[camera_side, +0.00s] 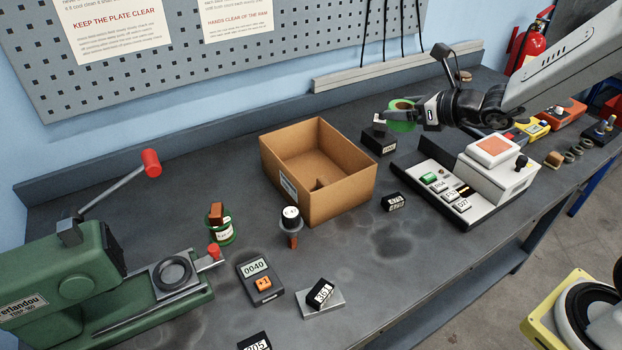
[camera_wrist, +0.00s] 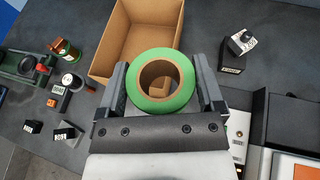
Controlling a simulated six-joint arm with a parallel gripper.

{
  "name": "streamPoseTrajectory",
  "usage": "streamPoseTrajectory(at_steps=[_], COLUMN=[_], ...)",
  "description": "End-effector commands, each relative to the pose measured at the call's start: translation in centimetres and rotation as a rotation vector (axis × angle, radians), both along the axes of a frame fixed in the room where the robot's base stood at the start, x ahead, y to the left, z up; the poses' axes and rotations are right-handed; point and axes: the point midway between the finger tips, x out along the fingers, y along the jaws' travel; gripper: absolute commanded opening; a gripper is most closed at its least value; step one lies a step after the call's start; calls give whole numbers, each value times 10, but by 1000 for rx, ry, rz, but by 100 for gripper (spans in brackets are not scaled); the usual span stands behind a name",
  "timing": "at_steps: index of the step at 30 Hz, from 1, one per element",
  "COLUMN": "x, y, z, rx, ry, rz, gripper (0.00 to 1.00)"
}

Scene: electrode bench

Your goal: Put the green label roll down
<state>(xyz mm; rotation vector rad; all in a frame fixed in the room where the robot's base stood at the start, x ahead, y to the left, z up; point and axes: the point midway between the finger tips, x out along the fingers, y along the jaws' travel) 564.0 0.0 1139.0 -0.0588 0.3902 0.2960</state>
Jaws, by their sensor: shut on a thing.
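The green label roll (camera_wrist: 183,98) is a green ring around a brown cardboard core. It sits between the two fingers of my gripper (camera_wrist: 162,85) in the wrist view, and the gripper is shut on it. In the side view, the roll (camera_side: 402,124) is held in the air by my gripper (camera_side: 401,116), above the bench and right of the open cardboard box. The bench surface (camera_side: 392,245) lies beneath. The roll's far side and the exact finger contact are partly hidden in the side view.
An open cardboard box (camera_side: 345,204) stands mid-bench. A black numbered block (camera_side: 379,142) stands close to the roll, and another (camera_side: 393,202) lies near the white control panel (camera_side: 447,190). A green press (camera_side: 70,275) fills the left end. Bare bench shows in front of the box.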

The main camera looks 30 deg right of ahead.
Motion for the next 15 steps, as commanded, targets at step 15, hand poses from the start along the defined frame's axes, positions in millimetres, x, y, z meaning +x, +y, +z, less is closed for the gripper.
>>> streamPoseTrajectory(at_steps=[15], x=[0], y=[-7], z=[-34], rx=[10], ry=[7], rz=[-14], gripper=[27])
